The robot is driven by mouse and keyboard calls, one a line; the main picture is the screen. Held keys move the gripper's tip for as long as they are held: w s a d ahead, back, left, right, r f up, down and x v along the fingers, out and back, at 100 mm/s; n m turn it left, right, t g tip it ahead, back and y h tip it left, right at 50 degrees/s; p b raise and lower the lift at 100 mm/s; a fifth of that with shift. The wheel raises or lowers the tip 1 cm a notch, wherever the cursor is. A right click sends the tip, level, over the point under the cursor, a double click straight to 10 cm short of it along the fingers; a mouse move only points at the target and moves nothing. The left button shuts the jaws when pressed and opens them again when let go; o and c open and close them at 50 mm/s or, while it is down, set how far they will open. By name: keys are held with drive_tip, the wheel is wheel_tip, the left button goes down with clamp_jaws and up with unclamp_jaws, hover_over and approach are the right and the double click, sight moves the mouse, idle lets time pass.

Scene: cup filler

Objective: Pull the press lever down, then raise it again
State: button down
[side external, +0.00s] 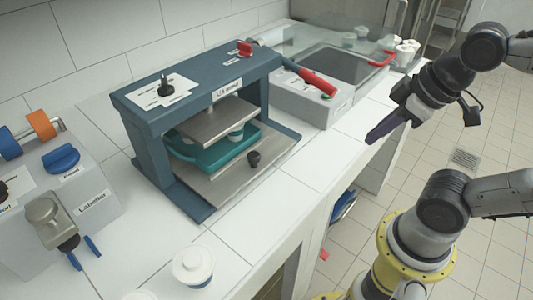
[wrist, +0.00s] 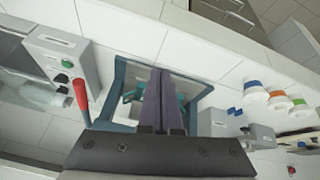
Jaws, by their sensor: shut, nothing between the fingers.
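The blue lid press (side external: 205,88) stands on the counter. Its lever has a red handle (side external: 318,81), slanting down to the right beside the press. The handle also shows in the wrist view (wrist: 81,94), left of the fingers. A metal press plate (side external: 215,121) sits above a teal tray (side external: 185,152) with a small white container (side external: 236,136) in it. My gripper (side external: 371,139) is shut and empty, with dark purple fingers, right of the handle and apart from it. In the wrist view the fingers (wrist: 160,74) overlap the press, hiding part of it.
A grey box (side external: 290,104) with a green button stands behind the handle, near a sink (side external: 338,62). A grey labelling machine (side external: 70,180) is at the left. A white lidded cup (side external: 193,266) stands in front. The counter's front edge is below my gripper.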

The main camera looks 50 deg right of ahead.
drive_tip(key=m, duration=0.3)
wheel_tip(320, 180, up, 13)
drive_tip(key=n+g+h, duration=0.2)
drive_tip(key=n+g, duration=0.1)
drive_tip(key=n, duration=1.5)
hover_over(319, 79)
drive_tip(key=s+a, duration=0.3)
drive_tip(key=x, duration=1.4)
drive_tip(key=shift+s, duration=0.25)
